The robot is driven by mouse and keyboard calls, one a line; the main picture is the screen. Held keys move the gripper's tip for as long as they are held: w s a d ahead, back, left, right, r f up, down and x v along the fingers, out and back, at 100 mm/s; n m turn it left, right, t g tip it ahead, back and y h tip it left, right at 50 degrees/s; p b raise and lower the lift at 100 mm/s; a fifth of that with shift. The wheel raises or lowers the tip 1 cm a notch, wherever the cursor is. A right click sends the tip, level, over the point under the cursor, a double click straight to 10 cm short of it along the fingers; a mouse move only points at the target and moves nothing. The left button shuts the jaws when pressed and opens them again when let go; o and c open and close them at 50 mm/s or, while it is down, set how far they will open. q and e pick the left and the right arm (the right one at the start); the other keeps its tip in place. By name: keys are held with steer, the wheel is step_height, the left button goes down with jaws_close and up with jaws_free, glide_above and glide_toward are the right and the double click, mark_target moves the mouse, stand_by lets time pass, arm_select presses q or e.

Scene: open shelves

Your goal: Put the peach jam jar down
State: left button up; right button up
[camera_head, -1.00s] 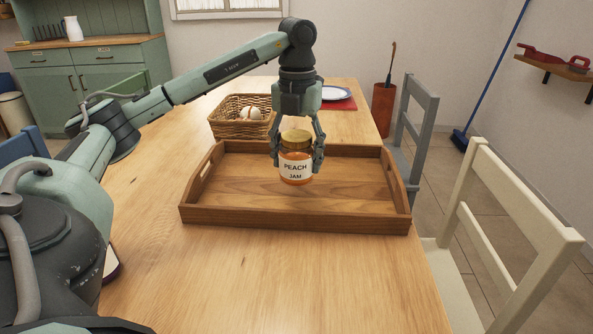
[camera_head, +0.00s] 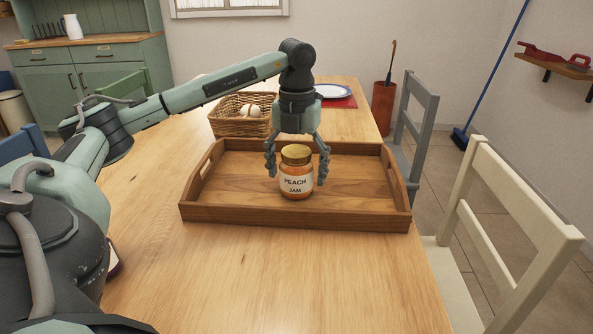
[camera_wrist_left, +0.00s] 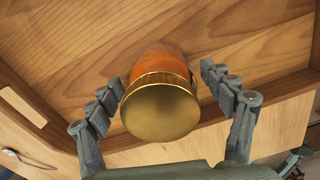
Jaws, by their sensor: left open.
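The peach jam jar (camera_head: 296,184) has a gold lid, orange contents and a white label. It stands upright inside the wooden tray (camera_head: 290,218) on the table, near the tray's front wall. My left gripper (camera_head: 296,174) is open over the jar, with one finger on each side. In the left wrist view the gold lid of the jar (camera_wrist_left: 160,108) sits between the spread fingers of my left gripper (camera_wrist_left: 162,88), with gaps on both sides. The jar's base is hidden in that view. My right gripper is not in view.
A plate (camera_head: 334,91) lies on a red mat farther back. Chairs stand along the right side. The front of the table (camera_head: 270,280) is clear.

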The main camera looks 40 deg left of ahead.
mark_target(297, 151)
arm_select(q)
steer(key=shift+r, duration=0.1)
step_height(297, 151, up, 7)
steer(key=shift+p, duration=0.3)
steer(key=shift+r, duration=0.35)
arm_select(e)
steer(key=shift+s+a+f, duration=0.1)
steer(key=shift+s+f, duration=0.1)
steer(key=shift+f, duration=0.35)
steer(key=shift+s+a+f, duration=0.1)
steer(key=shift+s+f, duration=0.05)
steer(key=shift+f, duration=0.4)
arm_select(q)
steer(key=shift+f, duration=0.1)
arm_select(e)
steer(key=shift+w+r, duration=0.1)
